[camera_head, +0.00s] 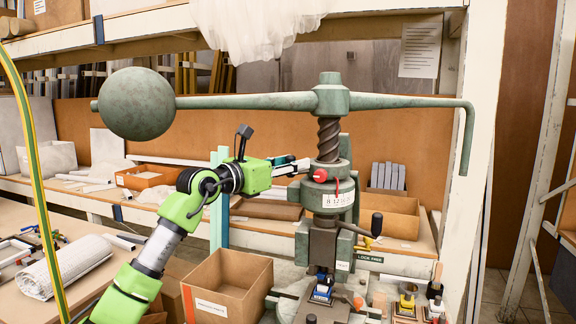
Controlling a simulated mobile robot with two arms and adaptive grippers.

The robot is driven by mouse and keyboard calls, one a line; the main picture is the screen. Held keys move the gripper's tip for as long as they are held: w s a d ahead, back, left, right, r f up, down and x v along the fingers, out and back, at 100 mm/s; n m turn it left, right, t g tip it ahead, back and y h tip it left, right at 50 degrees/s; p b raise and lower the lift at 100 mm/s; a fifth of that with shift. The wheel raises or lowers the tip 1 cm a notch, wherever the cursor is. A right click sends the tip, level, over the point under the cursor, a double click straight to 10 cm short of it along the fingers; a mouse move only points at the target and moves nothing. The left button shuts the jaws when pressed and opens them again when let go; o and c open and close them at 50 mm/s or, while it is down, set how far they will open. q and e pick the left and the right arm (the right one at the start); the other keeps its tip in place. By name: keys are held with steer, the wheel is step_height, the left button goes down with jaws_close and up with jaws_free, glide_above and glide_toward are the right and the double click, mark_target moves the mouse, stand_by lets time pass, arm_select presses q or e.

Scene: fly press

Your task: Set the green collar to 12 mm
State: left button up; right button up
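The fly press stands right of centre, with a thick dark screw (328,140) under a long green bar. The green collar (322,197) sits around the press below the screw and carries a white scale label (338,199) with small numbers. I can read roughly "8 12", and a red mark stands just above the label. A red knob (319,175) sticks out at the collar's upper left. My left gripper (300,167) reaches in from the left, its tips close to the red knob. I cannot tell whether they touch it or are open. My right gripper is out of view.
A round counterweight (137,103) hangs on the bar's left end, above my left arm. A dark-knobbed handle (375,226) juts out right of the press. An open cardboard box (228,286) stands left of the press base. Small coloured blocks (405,305) stand at the lower right.

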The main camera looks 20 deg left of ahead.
arm_select(q)
steer(key=v, duration=1.1)
steer(key=shift+s+a, duration=0.3)
steer(key=shift+a, duration=0.05)
steer(key=shift+f, duration=0.1)
